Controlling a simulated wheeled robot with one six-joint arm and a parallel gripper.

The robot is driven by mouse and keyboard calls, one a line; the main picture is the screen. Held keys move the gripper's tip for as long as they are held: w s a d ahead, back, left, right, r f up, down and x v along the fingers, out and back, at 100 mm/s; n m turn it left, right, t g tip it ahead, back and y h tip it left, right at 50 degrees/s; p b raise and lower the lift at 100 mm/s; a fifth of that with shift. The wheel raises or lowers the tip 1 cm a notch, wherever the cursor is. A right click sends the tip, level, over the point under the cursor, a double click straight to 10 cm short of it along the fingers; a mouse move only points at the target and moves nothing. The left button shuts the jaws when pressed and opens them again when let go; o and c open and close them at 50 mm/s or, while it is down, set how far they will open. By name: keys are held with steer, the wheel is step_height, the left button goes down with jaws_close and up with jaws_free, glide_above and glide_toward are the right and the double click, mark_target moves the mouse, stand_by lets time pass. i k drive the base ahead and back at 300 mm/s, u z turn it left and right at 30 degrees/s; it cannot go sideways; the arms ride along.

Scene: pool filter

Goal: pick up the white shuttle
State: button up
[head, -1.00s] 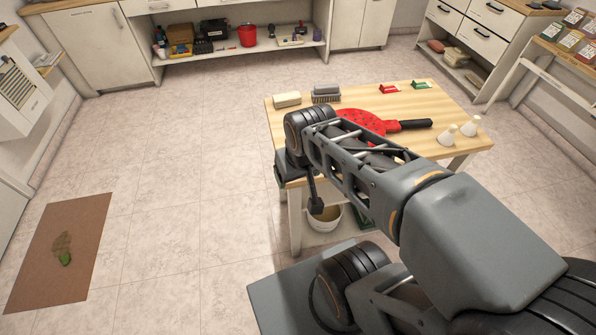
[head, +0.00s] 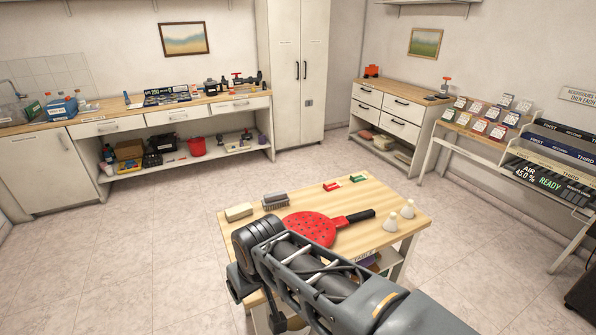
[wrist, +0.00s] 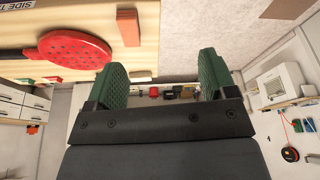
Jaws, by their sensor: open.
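Two small white cone-shaped pieces that look like shuttles stand on the right end of the wooden table in the head view, one farther back (head: 407,209) and one nearer (head: 390,223). They stand close together, right of the red paddle's (head: 309,229) black handle. Neither shows in the wrist view. My gripper (wrist: 162,60) is open, its two green fingers wide apart with nothing between them. The wrist view shows the red paddle off to the left. In the head view my arm covers the table's near part and the gripper's fingers cannot be made out.
A rack of cards (head: 487,117) stands right. The floor left of the table is clear.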

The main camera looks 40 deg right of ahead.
mark_target(407, 212)
steer(key=z, duration=3.5)
steer(key=i, duration=2.15)
steer(key=u, duration=4)
